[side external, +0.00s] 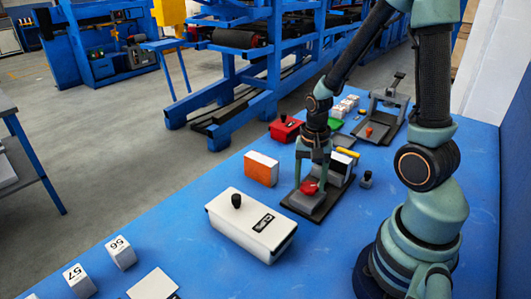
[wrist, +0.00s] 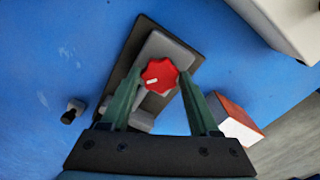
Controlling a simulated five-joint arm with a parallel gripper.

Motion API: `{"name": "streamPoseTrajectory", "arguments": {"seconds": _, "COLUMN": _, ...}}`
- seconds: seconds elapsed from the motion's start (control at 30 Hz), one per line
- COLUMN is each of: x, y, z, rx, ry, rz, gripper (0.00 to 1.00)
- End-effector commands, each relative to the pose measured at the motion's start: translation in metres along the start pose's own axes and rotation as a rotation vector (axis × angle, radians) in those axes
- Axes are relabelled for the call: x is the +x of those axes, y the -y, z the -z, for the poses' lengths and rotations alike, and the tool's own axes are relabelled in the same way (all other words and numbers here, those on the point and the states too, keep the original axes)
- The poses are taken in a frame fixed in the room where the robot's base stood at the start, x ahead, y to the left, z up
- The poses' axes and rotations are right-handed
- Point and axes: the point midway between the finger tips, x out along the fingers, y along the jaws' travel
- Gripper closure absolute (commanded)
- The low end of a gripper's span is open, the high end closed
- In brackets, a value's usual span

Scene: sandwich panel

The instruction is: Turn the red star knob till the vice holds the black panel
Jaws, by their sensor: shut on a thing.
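The red star knob (side external: 309,187) sits on the near end of the grey vice (side external: 322,209), which has a dark base plate. It also shows in the wrist view (wrist: 160,76), with a small white mark on its face. My gripper (side external: 311,184) points down over the vice, with one finger on each side of the knob. In the wrist view my gripper (wrist: 160,80) is shut on the knob. The black panel (side external: 340,164), with a pale layer, stands upright at the vice's far end, partly behind my gripper. Whether the jaw touches it cannot be seen.
An orange-and-white panel (side external: 261,169) stands left of the vice. A white box with a black knob (side external: 250,225) lies nearer the front. A small dark peg (side external: 366,179) stands to the right. A red box (side external: 286,129) and a grey fixture (side external: 380,120) are behind.

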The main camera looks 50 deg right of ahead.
Motion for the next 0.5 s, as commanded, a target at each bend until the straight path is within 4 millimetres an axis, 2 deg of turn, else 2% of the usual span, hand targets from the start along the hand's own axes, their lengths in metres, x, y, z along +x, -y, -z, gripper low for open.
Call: {"name": "streamPoseTrajectory", "arguments": {"seconds": 0.5, "x": -0.0008, "y": 0.0004, "z": 0.0006, "rx": 0.043, "ry": -0.001, "rz": 0.001, "gripper": 0.94}}
